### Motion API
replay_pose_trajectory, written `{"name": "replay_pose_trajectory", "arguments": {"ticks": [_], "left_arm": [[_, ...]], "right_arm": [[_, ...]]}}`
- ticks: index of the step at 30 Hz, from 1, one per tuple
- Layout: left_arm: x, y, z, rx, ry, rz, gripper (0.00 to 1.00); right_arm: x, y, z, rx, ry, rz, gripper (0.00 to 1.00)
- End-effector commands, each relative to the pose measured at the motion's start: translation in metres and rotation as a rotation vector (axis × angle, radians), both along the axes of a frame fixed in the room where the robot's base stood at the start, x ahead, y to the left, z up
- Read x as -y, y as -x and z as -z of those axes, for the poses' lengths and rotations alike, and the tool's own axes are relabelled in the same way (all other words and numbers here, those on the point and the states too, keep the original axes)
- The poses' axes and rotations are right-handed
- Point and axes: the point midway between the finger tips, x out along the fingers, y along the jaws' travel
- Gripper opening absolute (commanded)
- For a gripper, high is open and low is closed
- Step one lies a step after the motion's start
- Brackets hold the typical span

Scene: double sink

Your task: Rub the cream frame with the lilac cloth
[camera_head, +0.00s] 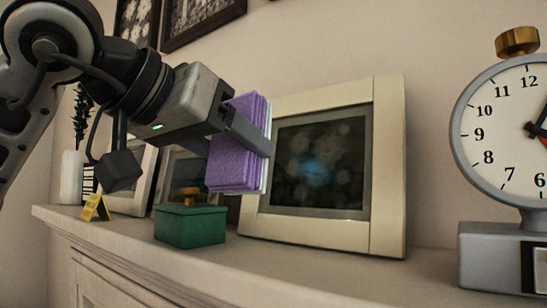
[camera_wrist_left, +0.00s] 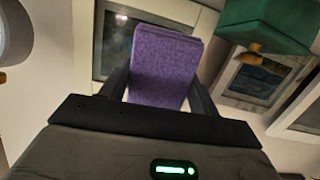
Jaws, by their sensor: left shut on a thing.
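The cream frame (camera_head: 388,170) stands on the mantel, leaning back slightly, with a dark picture in it. The lilac cloth (camera_head: 234,150) is a folded, thick pad in front of the frame's left side. My left gripper (camera_head: 250,130) is shut on the cloth, with one finger showing across the pad. The cloth (camera_wrist_left: 164,66) also shows between both fingers in the left wrist view, with the cream frame (camera_wrist_left: 84,45) behind it. The cloth overlaps the frame's left border in the head view; I cannot tell whether they touch. My right gripper is not in view.
A green box (camera_head: 190,226) with a gold knob sits left of the frame. Smaller frames, a yellow tag (camera_head: 95,207) and a white vase (camera_head: 72,177) stand further left. A large grey clock (camera_head: 505,130) stands at the right. The mantel's front edge (camera_head: 290,277) is clear.

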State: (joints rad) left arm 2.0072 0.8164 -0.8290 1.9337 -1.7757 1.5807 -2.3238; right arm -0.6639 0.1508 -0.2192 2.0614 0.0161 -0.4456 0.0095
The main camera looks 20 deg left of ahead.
Motion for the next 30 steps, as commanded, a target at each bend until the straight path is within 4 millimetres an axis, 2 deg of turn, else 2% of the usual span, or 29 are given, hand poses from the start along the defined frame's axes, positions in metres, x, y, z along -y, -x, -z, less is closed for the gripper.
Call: {"name": "replay_pose_trajectory", "arguments": {"ticks": [10,24,30], "left_arm": [[0.000,0.000,0.000,0.000,0.000,0.000,0.43],[0.020,-0.050,0.012,-0.001,0.001,0.002,0.43],[0.024,-0.063,0.015,0.000,0.002,0.002,0.43]], "right_arm": [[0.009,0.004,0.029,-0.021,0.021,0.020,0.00],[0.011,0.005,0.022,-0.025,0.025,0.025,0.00],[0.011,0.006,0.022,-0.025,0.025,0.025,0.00]]}}
